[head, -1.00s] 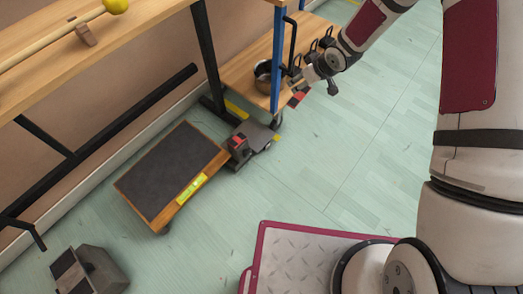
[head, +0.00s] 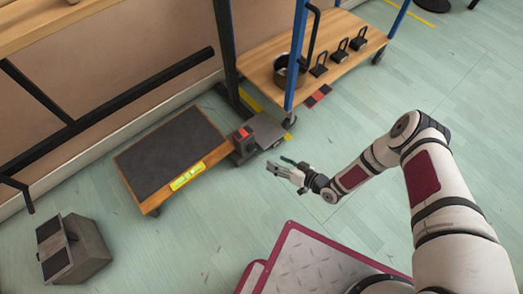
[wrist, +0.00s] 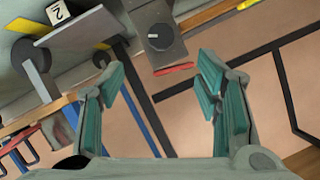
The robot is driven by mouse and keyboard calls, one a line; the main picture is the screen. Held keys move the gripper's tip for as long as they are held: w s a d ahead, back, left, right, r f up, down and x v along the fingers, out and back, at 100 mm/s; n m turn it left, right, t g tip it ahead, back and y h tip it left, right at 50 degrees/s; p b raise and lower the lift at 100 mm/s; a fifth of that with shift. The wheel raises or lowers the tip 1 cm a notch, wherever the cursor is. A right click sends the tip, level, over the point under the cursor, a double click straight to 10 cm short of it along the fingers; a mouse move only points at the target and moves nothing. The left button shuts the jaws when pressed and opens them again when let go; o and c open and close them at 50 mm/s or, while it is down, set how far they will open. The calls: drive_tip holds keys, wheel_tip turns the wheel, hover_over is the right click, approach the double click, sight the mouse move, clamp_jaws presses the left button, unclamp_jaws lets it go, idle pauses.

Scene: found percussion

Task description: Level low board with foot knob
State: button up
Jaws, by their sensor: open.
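The low board (head: 168,152) has a dark top and a wooden rim, and lies low over the floor in the head view. A yellow-green spirit level (head: 187,176) sits on its near edge; its bubble is too small to read. A grey block with a red part (head: 243,134) stands at the board's right end. In the wrist view, a dark round knob (wrist: 158,38) with a white mark sits on a grey block, beyond my fingertips. My gripper (head: 277,167) is open and empty, right of the board and apart from it. It also shows in the wrist view (wrist: 161,70).
A grey wheeled plate (head: 266,131) adjoins the block. A wooden shelf cart (head: 345,40) with a metal pot (head: 287,72) and several dark handled items stands behind. A grey box (head: 85,249) stands at front left. Open floor lies between the board and my base.

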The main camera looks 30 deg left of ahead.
sight(253, 150)
drive_tip(key=b+x, duration=0.5)
drive_tip(key=x, duration=0.7)
drive_tip(key=shift+s+a+f, duration=0.15)
drive_tip(key=shift+a+f, duration=0.15)
drive_tip(key=shift+a, duration=0.55)
drive_tip(key=shift+c, duration=0.3)
drive_tip(key=c, duration=1.1)
